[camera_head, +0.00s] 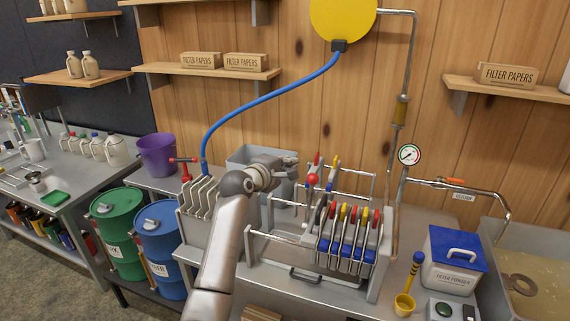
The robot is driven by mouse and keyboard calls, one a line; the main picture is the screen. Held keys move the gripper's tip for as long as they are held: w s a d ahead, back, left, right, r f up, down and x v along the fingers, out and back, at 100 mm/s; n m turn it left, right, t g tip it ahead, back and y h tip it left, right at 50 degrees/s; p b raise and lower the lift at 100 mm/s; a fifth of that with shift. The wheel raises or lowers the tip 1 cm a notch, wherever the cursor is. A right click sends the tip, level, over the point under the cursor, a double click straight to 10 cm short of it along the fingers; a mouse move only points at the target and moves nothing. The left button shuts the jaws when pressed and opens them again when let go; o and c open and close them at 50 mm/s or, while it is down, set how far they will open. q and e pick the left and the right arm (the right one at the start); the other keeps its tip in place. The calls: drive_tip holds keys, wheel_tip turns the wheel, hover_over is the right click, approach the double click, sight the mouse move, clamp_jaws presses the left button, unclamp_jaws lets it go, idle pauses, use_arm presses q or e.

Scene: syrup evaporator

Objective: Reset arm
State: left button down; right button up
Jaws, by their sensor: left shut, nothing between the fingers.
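My left arm reaches up from the bottom of the head view over the filter press. Its gripper (290,160) points right, shut and empty. It appears above the gap between the press's left end plates (197,197) and the plate stack with coloured handles (345,235). A red ball knob (312,180) shows just right of and below the fingertips; I cannot tell whether they touch it. A grey bin (247,155) is partly hidden behind the arm. My right gripper is not in view.
A blue hose (265,92) runs from the yellow tank (342,18) down to the press. A purple bucket (157,155) stands left.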

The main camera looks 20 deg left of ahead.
use_arm(q)
drive_tip(key=shift+s+r, duration=0.2)
drive_tip(key=shift+s, duration=0.05)
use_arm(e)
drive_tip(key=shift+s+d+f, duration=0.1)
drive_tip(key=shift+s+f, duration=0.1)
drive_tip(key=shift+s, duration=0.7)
use_arm(q)
drive_tip(key=shift+f, duration=0.15)
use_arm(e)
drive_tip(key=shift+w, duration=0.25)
